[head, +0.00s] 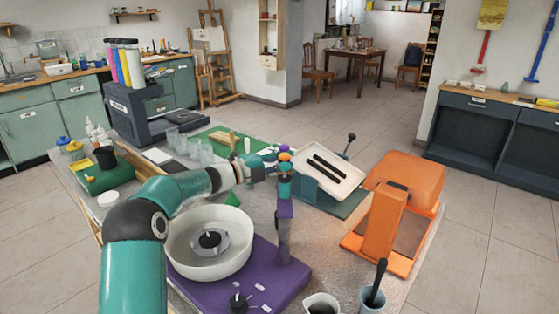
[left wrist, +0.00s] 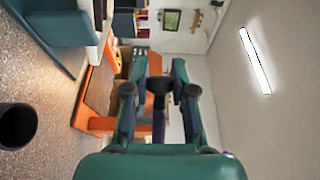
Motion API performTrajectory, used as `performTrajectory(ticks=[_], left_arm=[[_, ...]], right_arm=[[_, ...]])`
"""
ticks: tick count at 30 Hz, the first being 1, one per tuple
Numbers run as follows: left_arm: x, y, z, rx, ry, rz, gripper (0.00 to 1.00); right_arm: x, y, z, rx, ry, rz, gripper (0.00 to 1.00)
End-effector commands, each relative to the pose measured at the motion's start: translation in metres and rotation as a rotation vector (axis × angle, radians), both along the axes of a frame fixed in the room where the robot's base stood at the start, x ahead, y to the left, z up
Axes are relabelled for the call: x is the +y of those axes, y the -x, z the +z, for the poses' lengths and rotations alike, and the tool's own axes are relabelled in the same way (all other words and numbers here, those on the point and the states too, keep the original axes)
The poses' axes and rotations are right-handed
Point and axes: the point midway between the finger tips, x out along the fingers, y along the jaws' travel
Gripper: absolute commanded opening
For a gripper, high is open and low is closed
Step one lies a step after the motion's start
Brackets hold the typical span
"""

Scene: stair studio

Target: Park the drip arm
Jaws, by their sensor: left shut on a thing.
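A purple base (head: 258,284) carries a wide white bowl (head: 185,258) with a grey centre disc. A purple post (head: 284,232) rises at the bowl's right side, with small orange and purple rounded parts (head: 285,156) at its top. I take this post and its top to be the drip arm. My left gripper (head: 268,168) reaches in from the left at the post's top and is shut on it. In the left wrist view a dark knob (left wrist: 159,86) shows between the fingers of my left gripper (left wrist: 158,95), with a dark bar below it. My right gripper is in neither view.
An orange machine (head: 378,222) stands to the right. A pale tilted tray (head: 330,172) on a teal base is behind the post. Clear cups (head: 190,146) and a green mat lie behind my arm. Two cups, one holding a dark tool (head: 377,284), stand at the front edge.

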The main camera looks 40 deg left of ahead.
Motion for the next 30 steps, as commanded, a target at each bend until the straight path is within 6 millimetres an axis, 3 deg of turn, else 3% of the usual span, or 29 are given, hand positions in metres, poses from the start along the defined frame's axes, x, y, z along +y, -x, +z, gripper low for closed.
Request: performTrajectory(ticks=[6, 7, 12, 23, 30], left_arm=[[-0.003, -0.001, -0.005, 0.007, 0.002, -0.006, 0.00], [-0.003, -0.001, -0.005, 0.007, 0.002, -0.007, 0.26], [-0.002, 0.000, -0.003, 0.005, 0.001, -0.005, 0.50], [0.003, 0.005, -0.001, 0.001, 0.000, 0.000, 0.50], [0.017, 0.036, -0.001, 0.002, 0.000, 0.004, 0.50]], right_arm=[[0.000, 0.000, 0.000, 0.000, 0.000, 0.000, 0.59], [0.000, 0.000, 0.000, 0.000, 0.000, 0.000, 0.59], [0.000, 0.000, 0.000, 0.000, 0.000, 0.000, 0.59], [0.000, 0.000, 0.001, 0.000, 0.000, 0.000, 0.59], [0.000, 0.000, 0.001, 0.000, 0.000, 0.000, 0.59]])
